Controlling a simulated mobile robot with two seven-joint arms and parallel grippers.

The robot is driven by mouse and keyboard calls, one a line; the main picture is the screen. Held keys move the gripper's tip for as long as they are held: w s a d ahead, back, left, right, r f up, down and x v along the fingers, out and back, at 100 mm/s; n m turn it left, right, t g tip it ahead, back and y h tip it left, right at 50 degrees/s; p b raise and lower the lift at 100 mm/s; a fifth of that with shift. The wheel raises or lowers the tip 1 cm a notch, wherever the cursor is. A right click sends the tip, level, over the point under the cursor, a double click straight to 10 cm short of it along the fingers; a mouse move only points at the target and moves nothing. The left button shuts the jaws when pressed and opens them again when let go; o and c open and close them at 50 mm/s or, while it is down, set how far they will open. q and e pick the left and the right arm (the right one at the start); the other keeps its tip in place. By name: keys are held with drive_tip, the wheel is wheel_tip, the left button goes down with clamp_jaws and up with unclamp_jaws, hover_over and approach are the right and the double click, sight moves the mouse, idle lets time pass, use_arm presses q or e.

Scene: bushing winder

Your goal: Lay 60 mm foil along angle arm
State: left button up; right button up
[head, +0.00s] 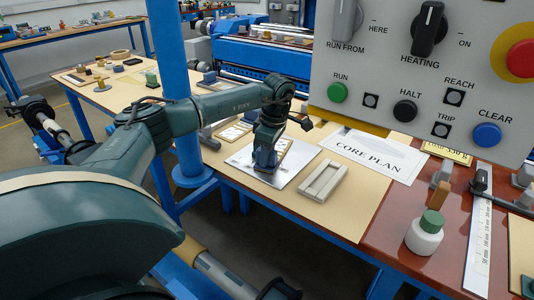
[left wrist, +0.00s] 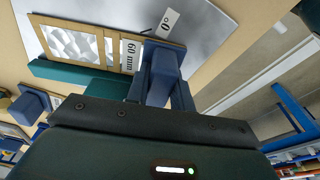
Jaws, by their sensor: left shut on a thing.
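My left gripper (head: 266,165) points down over a grey metal plate (head: 292,172) on the near bench. It is shut on a blue block (head: 262,157), which shows between the fingers in the left wrist view (left wrist: 160,72). A tan frame with a "60 mm" label (left wrist: 127,55) and a crinkled silvery foil (left wrist: 72,43) lies beside the block. I cannot tell whether block and frame are joined. A "0°" label (left wrist: 167,22) lies on the plate. I cannot make out the angle arm. My right gripper is not seen.
A pale slotted block (head: 323,181) and the "CORE PLAN" sheet (head: 370,153) lie right of the plate. A control panel (head: 430,75) hangs at upper right. A blue post (head: 175,90) stands left of the plate.

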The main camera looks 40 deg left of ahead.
use_arm(q)
drive_tip(key=shift+f, duration=0.1)
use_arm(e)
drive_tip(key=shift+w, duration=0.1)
use_arm(q)
drive_tip(key=o, duration=1.1)
drive_tip(key=shift+c, duration=0.2)
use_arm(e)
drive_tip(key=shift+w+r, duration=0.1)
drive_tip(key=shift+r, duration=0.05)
use_arm(q)
drive_tip(key=r, duration=0.4)
drive_tip(key=d+r, duration=0.1)
drive_tip(key=r, duration=0.1)
drive_tip(key=shift+w+r+b, duration=0.2)
drive_tip(key=shift+r+b, duration=0.1)
drive_tip(key=shift+b, duration=0.1)
drive_tip(key=shift+r, duration=0.45)
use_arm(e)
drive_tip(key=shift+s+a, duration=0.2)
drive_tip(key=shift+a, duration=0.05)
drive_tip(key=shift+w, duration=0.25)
